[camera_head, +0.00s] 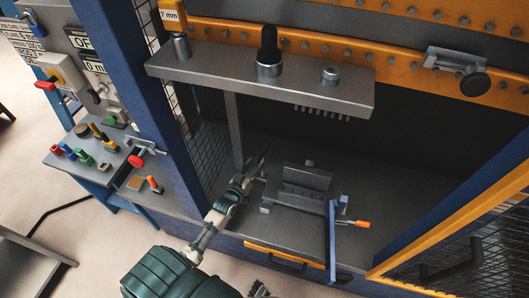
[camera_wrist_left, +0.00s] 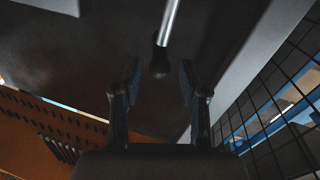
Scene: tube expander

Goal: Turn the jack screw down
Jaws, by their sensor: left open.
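My left gripper (camera_head: 255,166) reaches into the press bay beside the mesh side wall, below the grey upper plate (camera_head: 215,68). In the left wrist view, its two fingers (camera_wrist_left: 160,80) are open and apart. A metal rod with a dark knob (camera_wrist_left: 160,66) shows between and just beyond the fingertips, with a gap on each side. I cannot tell for sure whether it is the jack screw. A black-topped post (camera_head: 268,52) stands upright on the upper plate. A dark part (camera_head: 258,290) at the bottom edge may be my right gripper.
A grey block fixture (camera_head: 303,185) sits on the bay floor right of my left gripper. An orange-tipped lever (camera_head: 355,224) is at its front right. An open orange-framed mesh door (camera_head: 450,240) is at lower right. A control panel (camera_head: 75,75) and a small tool shelf (camera_head: 95,150) are at left.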

